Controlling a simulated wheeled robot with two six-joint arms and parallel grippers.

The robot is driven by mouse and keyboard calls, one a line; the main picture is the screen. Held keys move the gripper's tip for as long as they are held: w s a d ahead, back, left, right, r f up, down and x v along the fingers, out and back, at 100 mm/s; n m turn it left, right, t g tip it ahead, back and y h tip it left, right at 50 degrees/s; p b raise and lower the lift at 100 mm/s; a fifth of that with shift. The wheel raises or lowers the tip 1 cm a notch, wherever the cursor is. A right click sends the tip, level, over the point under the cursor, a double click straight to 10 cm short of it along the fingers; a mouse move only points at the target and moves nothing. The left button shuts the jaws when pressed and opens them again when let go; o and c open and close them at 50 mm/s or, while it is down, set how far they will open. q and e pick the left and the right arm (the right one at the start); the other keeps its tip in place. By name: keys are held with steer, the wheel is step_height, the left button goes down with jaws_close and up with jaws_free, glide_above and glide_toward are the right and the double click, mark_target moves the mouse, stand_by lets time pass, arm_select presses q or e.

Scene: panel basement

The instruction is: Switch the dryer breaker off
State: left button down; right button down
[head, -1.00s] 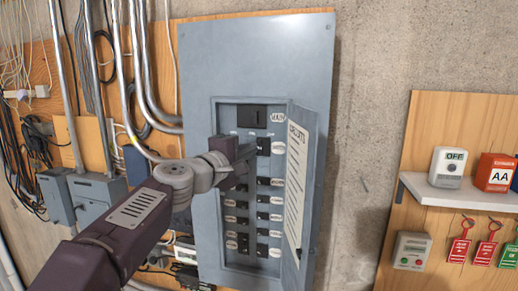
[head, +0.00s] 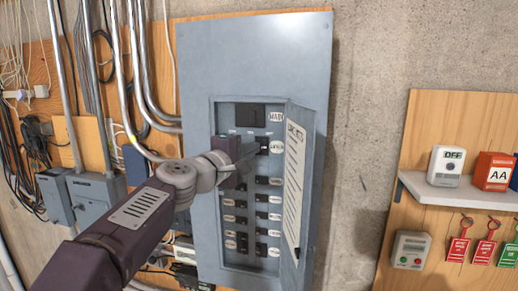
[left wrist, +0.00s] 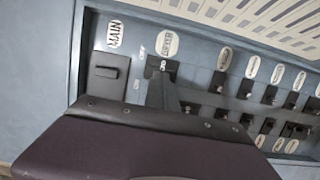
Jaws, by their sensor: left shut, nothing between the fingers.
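The dryer breaker (left wrist: 164,68) is a black switch beside the oval label DRYER (left wrist: 168,44) in the left wrist view. In the head view the breaker (head: 263,146) sits at the top of the right column, below the main breaker (head: 251,117). My left gripper (head: 252,152) is shut and empty, with its tips at the breaker's left side. In the left wrist view the shut fingers (left wrist: 161,92) reach up to the breaker and partly cover it. I cannot tell whether they touch, or which way its lever lies. My right gripper is not in view.
The grey panel (head: 200,60) has its small door (head: 296,190) swung open to the right, close to the breakers. Several other breakers stand below. Conduits (head: 75,90) and grey boxes (head: 98,195) are on the left. A shelf (head: 460,195) with small devices is on the right.

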arm_select(q)
steer(key=shift+a, duration=0.1)
steer(key=s+a+b, duration=0.2)
steer(key=s, duration=0.4)
steer(key=shift+s, duration=0.35)
steer(key=shift+a, duration=0.1)
